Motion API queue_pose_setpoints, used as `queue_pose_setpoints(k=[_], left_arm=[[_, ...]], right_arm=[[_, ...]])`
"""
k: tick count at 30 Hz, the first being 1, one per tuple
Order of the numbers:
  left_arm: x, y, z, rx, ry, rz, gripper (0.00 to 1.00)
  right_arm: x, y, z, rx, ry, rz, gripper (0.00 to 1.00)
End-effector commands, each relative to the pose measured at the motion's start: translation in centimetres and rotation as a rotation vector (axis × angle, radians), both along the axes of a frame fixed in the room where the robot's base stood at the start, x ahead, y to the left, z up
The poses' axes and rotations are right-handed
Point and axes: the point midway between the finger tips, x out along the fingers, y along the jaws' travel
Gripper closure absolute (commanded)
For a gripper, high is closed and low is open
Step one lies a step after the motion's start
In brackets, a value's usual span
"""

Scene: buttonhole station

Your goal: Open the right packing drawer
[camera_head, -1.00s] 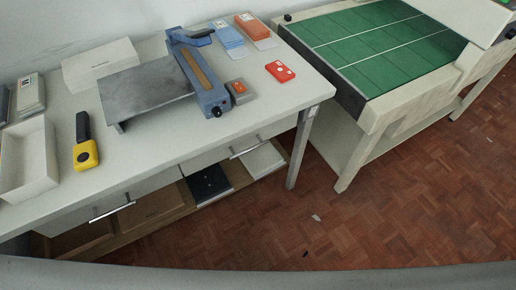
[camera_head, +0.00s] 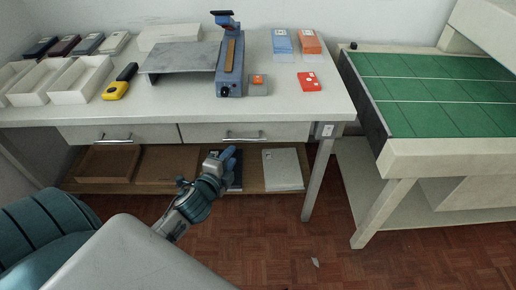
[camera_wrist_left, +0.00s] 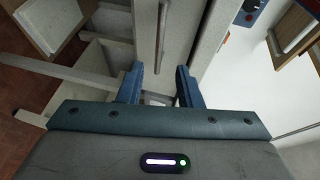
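The right packing drawer (camera_head: 290,131) is the white front under the worktop, in the head view, and looks closed. Its metal bar handle (camera_head: 243,139) runs level across the front. My left gripper (camera_head: 226,157) is just below and a little left of that handle. In the left wrist view its two blue fingers (camera_wrist_left: 159,84) stand apart with nothing between them. The handle (camera_wrist_left: 161,30) lies ahead of the gap, apart from the fingers. My right gripper is not in view.
The left drawer (camera_head: 80,134) is also shut. Boxes, a yellow-black tool (camera_head: 117,90), a blue sealer (camera_head: 229,70) and cards stand on the worktop (camera_head: 310,103). A lower shelf (camera_head: 110,186) and table leg (camera_head: 318,180) are near my arm. A green-topped table (camera_head: 430,100) stands right.

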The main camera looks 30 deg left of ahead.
Motion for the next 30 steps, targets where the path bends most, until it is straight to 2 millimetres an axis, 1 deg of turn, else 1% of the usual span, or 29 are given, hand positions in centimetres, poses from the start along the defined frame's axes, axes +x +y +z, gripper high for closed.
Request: queue_pose_setpoints(k=[5, 12, 15, 18, 23, 30], left_arm=[[2.2, 0.3, -0.2, -0.001, -0.003, 0.002, 0.68], [6.7, 1.0, -1.1, -0.004, -0.001, 0.002, 0.68], [8.2, 1.2, -1.4, -0.004, -0.002, 0.001, 0.68], [9.3, 1.4, -1.7, -0.005, -0.001, 0.001, 0.68], [10.1, 1.5, -1.9, -0.002, 0.001, 0.000, 0.68], [10.2, 1.5, -1.9, -0.003, 0.000, -0.001, 0.68]], right_arm=[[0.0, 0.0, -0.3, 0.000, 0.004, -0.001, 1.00], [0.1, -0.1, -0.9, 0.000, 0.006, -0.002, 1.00], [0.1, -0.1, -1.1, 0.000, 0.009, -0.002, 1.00], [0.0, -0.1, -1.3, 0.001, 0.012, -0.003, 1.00], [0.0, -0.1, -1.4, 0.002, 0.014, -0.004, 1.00], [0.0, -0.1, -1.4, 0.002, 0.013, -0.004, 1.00]])
